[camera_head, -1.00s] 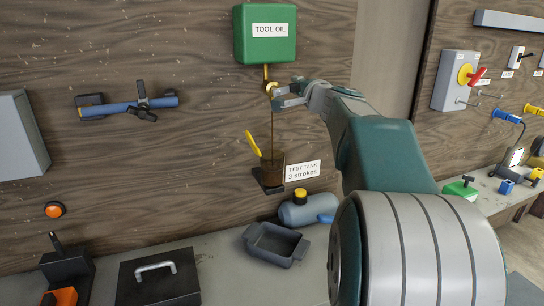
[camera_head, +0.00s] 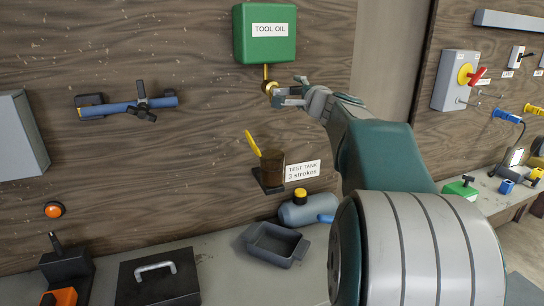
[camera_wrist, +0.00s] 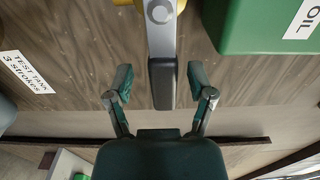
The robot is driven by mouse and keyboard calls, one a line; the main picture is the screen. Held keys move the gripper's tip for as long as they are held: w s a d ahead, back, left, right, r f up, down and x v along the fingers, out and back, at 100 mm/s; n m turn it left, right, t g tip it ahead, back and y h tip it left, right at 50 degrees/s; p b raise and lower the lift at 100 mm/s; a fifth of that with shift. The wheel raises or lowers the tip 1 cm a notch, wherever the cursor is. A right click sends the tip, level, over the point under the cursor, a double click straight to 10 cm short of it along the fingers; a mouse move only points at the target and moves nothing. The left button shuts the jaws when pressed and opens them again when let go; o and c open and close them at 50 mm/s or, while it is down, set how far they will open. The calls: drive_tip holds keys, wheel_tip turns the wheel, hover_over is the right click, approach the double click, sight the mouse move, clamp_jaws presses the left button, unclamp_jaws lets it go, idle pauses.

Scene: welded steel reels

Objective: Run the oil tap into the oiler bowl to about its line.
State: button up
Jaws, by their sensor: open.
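The green TOOL OIL tank (camera_head: 265,34) hangs on the wood wall; it also shows in the wrist view (camera_wrist: 268,28). Under it is the brass oil tap (camera_head: 268,86). In the wrist view the tap's grey lever with a dark grip (camera_wrist: 162,85) lies between my fingers, with gaps on both sides. My gripper (camera_head: 290,93) is open beside the tap. Below the tap stands a brown see-through bowl (camera_head: 272,170) with a yellow lever (camera_head: 253,144), on a black bracket. No oil stream shows now. The bowl's level and line are too small to read.
A TEST TANK 3 strokes label (camera_head: 303,170) is right of the bowl. Below are a grey-blue tank (camera_head: 300,212) with a yellow cap and a dark tray (camera_head: 275,243) on the bench. A blue bar tool (camera_head: 130,105) hangs at left.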

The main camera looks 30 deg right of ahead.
drive_tip(key=shift+s, duration=0.1)
drive_tip(key=v, duration=0.6)
drive_tip(key=shift+s, duration=0.4)
drive_tip(key=shift+a+r, duration=0.1)
idle(0.4)
drive_tip(key=s+a+f+n+g+y, duration=0.15)
drive_tip(key=a+f+n, duration=0.25)
drive_tip(key=a, duration=0.4)
drive_tip(key=s+a+f+n+g+y, duration=0.1)
drive_tip(key=a+f+n+g+y, duration=0.15)
drive_tip(key=a, duration=0.55)
drive_tip(key=s+a+f+n+g+y, duration=0.1)
drive_tip(key=a+f+n+y, duration=0.3)
drive_tip(key=a, duration=0.4)
drive_tip(key=s+a+f+n+g+h, duration=0.1)
drive_tip(key=s+a+f+n+g, duration=0.2)
drive_tip(key=s+f+n, duration=0.2)
drive_tip(key=s+a+f+n+g+h, duration=0.2)
drive_tip(key=s+f+n, duration=0.3)
drive_tip(key=s+f, duration=0.5)
drive_tip(key=shift+s+a+g+h, duration=0.3)
drive_tip(key=shift+s+a+g, duration=0.55)
drive_tip(key=shift+s, duration=0.3)
